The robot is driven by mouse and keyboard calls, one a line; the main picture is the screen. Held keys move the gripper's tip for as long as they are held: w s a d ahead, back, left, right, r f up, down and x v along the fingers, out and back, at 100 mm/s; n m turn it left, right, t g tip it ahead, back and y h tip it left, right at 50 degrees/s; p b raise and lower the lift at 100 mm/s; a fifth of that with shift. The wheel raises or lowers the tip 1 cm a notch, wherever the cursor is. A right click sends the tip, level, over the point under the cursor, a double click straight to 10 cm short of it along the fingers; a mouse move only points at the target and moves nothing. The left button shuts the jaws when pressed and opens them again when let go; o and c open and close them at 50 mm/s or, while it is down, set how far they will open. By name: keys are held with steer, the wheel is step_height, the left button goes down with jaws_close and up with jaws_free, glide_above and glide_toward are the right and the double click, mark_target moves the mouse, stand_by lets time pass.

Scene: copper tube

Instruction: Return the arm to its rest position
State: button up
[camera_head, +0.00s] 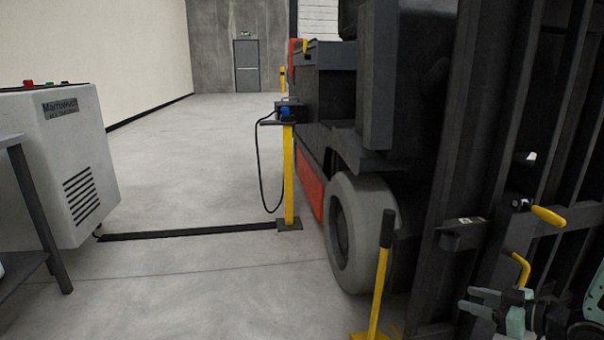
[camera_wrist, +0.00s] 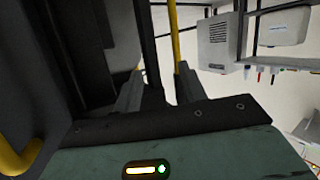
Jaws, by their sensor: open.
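My gripper (camera_head: 468,300) is at the lower right of the head view, its jaws pointing left, in front of the forklift's dark mast (camera_head: 505,130). The jaws are apart with nothing between them. In the wrist view the two grey fingers of my gripper (camera_wrist: 160,88) also stand apart and empty. A yellow bar shows behind them. Only part of my arm is in view, at the right edge. No copper tube can be made out.
The forklift, with its grey wheel (camera_head: 358,235), fills the right side. A yellow post with a dark grip (camera_head: 380,275) stands left of my gripper. A yellow charging post (camera_head: 288,175) stands mid-floor. A white cabinet (camera_head: 60,165) is at left.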

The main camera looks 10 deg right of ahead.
steer(key=w+a+r+m+g+h, duration=0.2)
steer(key=w+r+g+h, duration=0.2)
steer(key=r+h, duration=0.15)
steer(key=s+a+r+m+g+h, duration=0.3)
steer(key=s+a+r, duration=0.2)
steer(key=s+a+r+n+g+y+p, duration=0.1)
steer(key=s+a+r+n+g+p, duration=0.2)
steer(key=s+a, duration=0.9)
steer(key=s+a+r+n+g, duration=0.2)
steer(key=s+a+r, duration=0.4)
steer(key=s+a, duration=0.6)
step_height(320, 180, up, 38)
steer(key=w+a+p, duration=0.1)
steer(key=a+p, duration=0.1)
steer(key=p, duration=3.6)
steer(key=shift+w, duration=0.2)
steer(key=shift+f, duration=0.15)
